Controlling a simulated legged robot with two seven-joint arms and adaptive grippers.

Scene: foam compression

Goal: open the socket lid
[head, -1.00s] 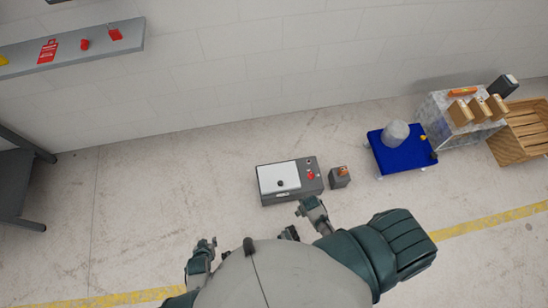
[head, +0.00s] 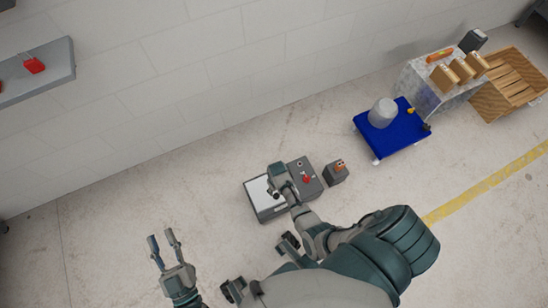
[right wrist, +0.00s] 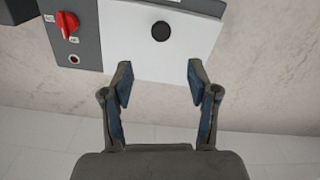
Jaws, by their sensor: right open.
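The grey socket box (head: 307,191) stands on the floor. Its white lid (head: 257,197) lies flat and looks closed. My right gripper (head: 279,175) is over the lid and hides part of it. In the right wrist view, the right gripper (right wrist: 159,75) is open and empty, with its fingertips at the lid (right wrist: 187,45) on either side below its round black knob (right wrist: 160,31). I cannot tell whether the fingertips touch the lid. A red rotary switch (right wrist: 67,24) sits on the grey panel beside the lid. My left gripper (head: 163,239) is open and empty, away from the box at lower left.
A blue cart (head: 402,133) carries a grey rounded object (head: 382,112). A wall shelf (head: 45,75) is at upper left. The floor left of the box is clear.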

